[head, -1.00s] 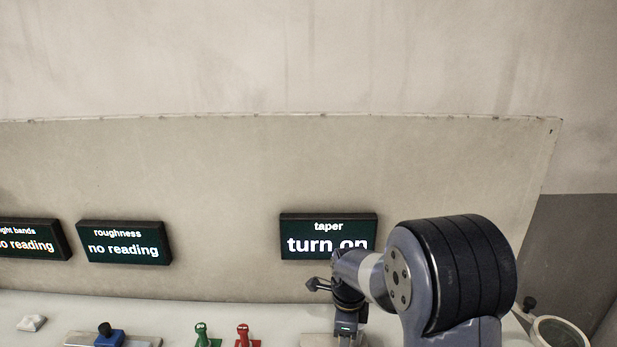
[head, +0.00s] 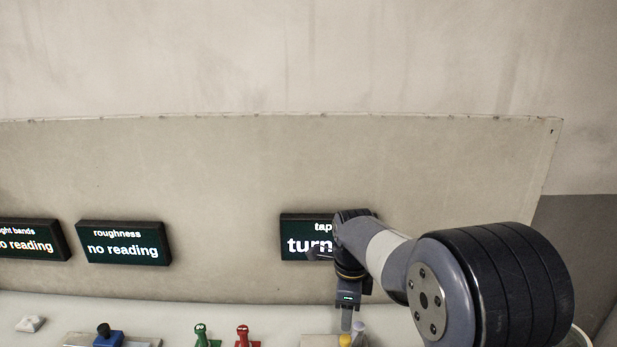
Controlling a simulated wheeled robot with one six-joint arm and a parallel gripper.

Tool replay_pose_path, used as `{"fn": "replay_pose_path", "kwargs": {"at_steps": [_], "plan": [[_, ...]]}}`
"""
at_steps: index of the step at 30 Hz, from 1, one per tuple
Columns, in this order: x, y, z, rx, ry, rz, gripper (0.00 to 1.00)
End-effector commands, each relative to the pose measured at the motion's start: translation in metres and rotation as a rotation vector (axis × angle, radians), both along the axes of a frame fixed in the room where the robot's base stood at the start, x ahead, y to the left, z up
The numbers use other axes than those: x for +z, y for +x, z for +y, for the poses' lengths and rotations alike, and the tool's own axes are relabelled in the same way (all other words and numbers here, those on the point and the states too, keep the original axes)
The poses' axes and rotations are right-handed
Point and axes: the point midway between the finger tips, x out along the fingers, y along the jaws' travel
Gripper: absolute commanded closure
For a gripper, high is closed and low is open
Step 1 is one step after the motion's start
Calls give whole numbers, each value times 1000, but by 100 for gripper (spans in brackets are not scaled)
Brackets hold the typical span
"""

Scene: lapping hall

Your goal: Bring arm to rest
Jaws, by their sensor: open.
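My arm reaches in from the lower right and bends down in front of the taper display. My gripper (head: 347,318) points down above a pale block (head: 318,340) at the bottom edge. It is open, and nothing shows between its fingers. Only one finger shows clearly. A small yellow part (head: 345,340) and a pale grey knob (head: 359,328) are just below and beside the finger. I cannot tell whether the finger touches them. The taper display (head: 296,243) is partly hidden by my arm; "turn" can be read.
A roughness display (head: 123,242) and another display (head: 30,240) at the left show "no reading". A blue-topped fixture (head: 108,338), a green stamp-like piece (head: 201,336) and a red one (head: 242,335) stand along the bench (head: 150,312). A pale lump (head: 30,323) lies at far left. A back panel (head: 200,170) rises behind.

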Motion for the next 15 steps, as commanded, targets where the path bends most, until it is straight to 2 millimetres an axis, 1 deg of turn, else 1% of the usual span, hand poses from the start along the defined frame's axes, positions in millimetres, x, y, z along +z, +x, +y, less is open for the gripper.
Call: {"fn": "replay_pose_path", "kwargs": {"at_steps": [1, 3, 4, 6, 15], "plan": [[11, 1, 0, 0, 1, -4, 53], [25, 1, 0, 0, 1, -5, 53], [27, 0, 0, 0, 1, -2, 53], [7, -1, 0, 0, -1, 7, 53], [-54, -1, 0, 0, -1, 7, 53]]}}
